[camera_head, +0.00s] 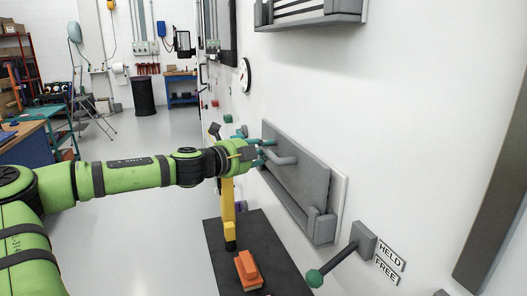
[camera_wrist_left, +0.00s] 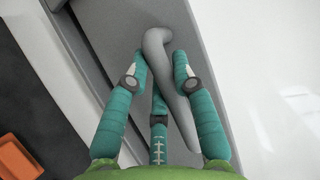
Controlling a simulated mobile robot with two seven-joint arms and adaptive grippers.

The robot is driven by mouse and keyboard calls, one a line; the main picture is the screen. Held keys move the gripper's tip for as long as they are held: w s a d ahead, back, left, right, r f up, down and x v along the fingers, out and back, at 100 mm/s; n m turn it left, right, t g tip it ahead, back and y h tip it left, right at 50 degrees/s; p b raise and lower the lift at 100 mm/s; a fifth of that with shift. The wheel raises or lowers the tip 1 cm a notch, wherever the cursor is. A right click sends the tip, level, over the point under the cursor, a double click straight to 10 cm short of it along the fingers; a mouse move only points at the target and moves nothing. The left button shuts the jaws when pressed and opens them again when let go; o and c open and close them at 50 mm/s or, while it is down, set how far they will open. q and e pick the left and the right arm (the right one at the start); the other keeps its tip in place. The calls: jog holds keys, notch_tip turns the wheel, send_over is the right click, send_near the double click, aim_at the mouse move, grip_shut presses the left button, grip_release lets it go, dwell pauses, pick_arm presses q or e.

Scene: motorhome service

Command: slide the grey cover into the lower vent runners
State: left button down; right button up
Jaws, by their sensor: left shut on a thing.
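The grey cover (camera_head: 305,170) is a flat upright plate against the white wall, with a bent grey handle (camera_head: 283,159) on its face. The cover sits at the lower vent runners (camera_head: 288,206), a grey rail along its bottom edge with a raised block at the near end. Whether it is fully seated in them I cannot tell. My left gripper (camera_head: 264,152) is shut on the handle at the cover's far part. In the left wrist view, the teal fingers (camera_wrist_left: 157,78) lie on both sides of the handle (camera_wrist_left: 160,48), with the cover (camera_wrist_left: 112,28) behind. My right gripper is not in view.
A lever with a green knob (camera_head: 315,278) sticks out from the wall beside HELD and FREE labels (camera_head: 388,263). Below the cover stands a dark-topped stand (camera_head: 225,262) with an orange block (camera_head: 248,270). A second vent (camera_head: 312,14) is higher up. Open floor lies left.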

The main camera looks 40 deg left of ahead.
pick_arm(q)
jog(key=shift+f+b, duration=1.05)
jog(key=shift+f, duration=0.15)
jog(key=c, duration=1)
grip_release()
jog(key=shift+r, duration=0.1)
jog(key=shift+o, duration=0.2)
jog(key=shift+s, duration=0.1)
jog(key=s+r, duration=0.1)
jog(key=s, duration=1)
jog(key=shift+s+r, duration=0.35)
jog(key=shift+s, duration=0.05)
